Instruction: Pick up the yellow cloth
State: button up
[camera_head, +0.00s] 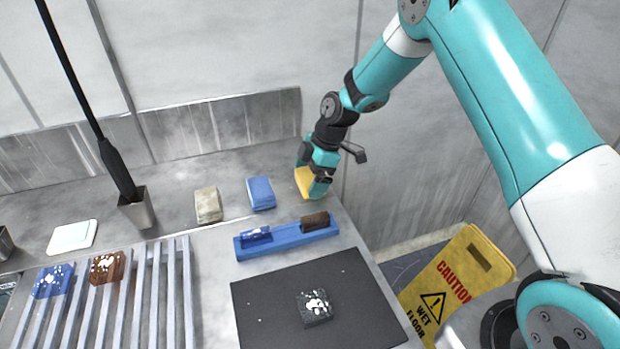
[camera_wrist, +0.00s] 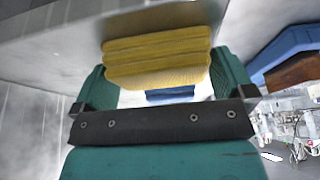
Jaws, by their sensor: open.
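The yellow cloth (camera_head: 304,181) is a folded, ribbed block on the metal counter near its right end, partly hidden by my gripper in the head view. In the wrist view the yellow cloth (camera_wrist: 157,57) lies between the two teal fingers of my gripper (camera_wrist: 160,80). A gap shows between the cloth and the fingers, at least on the left side. My gripper (camera_head: 316,182) is open around the cloth, low at the counter. Whether the right finger touches the cloth is hard to tell.
A blue cloth (camera_head: 261,193) and a beige cloth (camera_head: 208,205) lie to the left. A blue tray (camera_head: 288,243) with two blocks sits in front, and a black mat (camera_head: 262,310) nearer. A slatted rack (camera_head: 172,290) is at left. A yellow caution sign (camera_head: 462,275) stands beyond the counter's right edge.

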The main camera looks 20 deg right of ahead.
aim_at(310, 175)
jog(key=c, duration=0.6)
notch_tip(310, 175, up, 20)
jog(key=shift+r+b, duration=0.1)
jog(key=shift+b, duration=0.55)
